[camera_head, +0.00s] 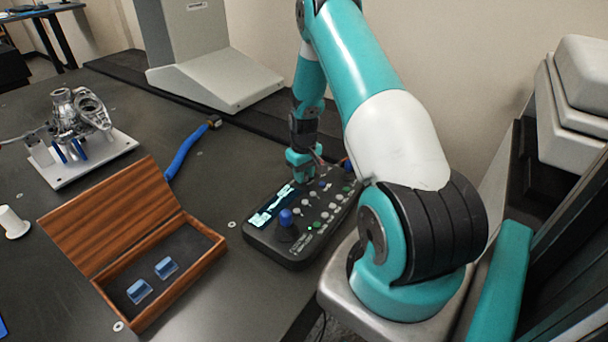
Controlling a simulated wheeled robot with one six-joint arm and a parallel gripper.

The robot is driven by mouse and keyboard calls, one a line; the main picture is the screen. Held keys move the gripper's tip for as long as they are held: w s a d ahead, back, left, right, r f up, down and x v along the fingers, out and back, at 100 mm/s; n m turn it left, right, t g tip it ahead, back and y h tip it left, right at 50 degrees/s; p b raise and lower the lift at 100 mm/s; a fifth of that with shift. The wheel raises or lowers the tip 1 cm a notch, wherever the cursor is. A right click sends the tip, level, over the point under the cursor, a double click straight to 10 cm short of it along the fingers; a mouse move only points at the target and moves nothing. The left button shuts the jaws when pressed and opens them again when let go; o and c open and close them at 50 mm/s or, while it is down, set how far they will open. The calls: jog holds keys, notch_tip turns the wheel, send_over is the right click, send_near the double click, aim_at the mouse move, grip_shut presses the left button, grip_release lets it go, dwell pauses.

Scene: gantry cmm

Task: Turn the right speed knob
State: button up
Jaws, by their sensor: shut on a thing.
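The dark control box (275,252) lies on the table, with a lit screen (268,206) along its left side. A blue-topped joystick (286,217) stands at its near end, and small grey, green and blue controls cover its top. My gripper (304,176) points down at the far part of the box, its fingers low against the top. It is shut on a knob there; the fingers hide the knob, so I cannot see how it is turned. A blue top (348,164) shows near the far right end of the box, partly behind my arm.
An open wooden case (195,233) with two blue-and-clear pieces lies left of the box. A blue cable-like tool (186,152) lies behind it. A metal casting (76,115) stands on a white plate at the left. A grey column (200,60) stands at the back.

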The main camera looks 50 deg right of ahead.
jog(key=m, duration=0.5)
jog(key=shift+r+b, duration=0.1)
jog(key=shift+b, duration=0.2)
dwell(0.4)
jog(key=o, duration=0.9)
notch_tip(320, 180, up, 17)
jog(key=shift+r+b, duration=0.15)
jog(key=shift+b, duration=0.35)
